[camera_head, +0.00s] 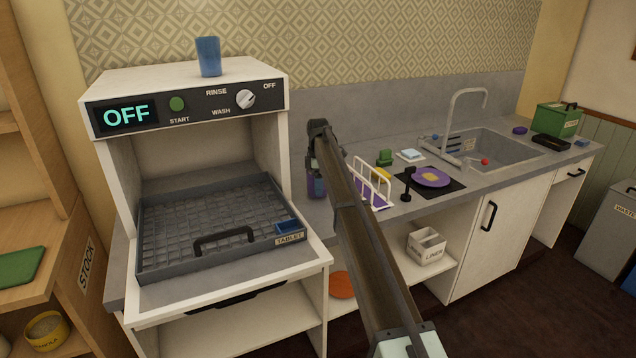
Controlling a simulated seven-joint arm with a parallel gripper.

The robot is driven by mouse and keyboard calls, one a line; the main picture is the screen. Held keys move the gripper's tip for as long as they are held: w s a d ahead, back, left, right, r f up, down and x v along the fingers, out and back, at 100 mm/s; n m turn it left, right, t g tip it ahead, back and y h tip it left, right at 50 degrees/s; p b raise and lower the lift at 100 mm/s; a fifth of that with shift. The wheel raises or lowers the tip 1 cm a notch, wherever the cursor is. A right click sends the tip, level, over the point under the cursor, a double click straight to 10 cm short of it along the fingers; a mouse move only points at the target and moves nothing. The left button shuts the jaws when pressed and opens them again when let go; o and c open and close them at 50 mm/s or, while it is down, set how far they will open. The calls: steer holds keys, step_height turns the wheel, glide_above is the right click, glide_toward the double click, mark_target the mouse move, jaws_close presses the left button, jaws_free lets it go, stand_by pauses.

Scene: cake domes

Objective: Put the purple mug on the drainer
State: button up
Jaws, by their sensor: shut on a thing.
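My gripper (314,165) is at the far end of my arm, just right of the dishwasher-like machine, and is mostly hidden by the arm. Whether the mug touches the counter cannot be told. A white wire rack (372,172), which looks like the drainer, stands on the counter right of my arm. A purple item (376,199) shows at its lower part. My arm hides the rack's left side.
The machine (188,115) reads OFF, with its tray (165,262) out and a blue cup (208,57) on top. Right of the rack are a black mat (451,186) with a purple plate (432,175), a small black stand (407,184) and the sink (505,150).

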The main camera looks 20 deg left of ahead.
steer(key=shift+f, duration=0.5)
steer(key=o, duration=0.9)
steer(key=shift+o, duration=0.2)
steer(key=shift+o, duration=0.6)
steer(key=shift+r, duration=0.15)
step_height(320, 180, up, 7)
stand_by(1.2)
stand_by(0.4)
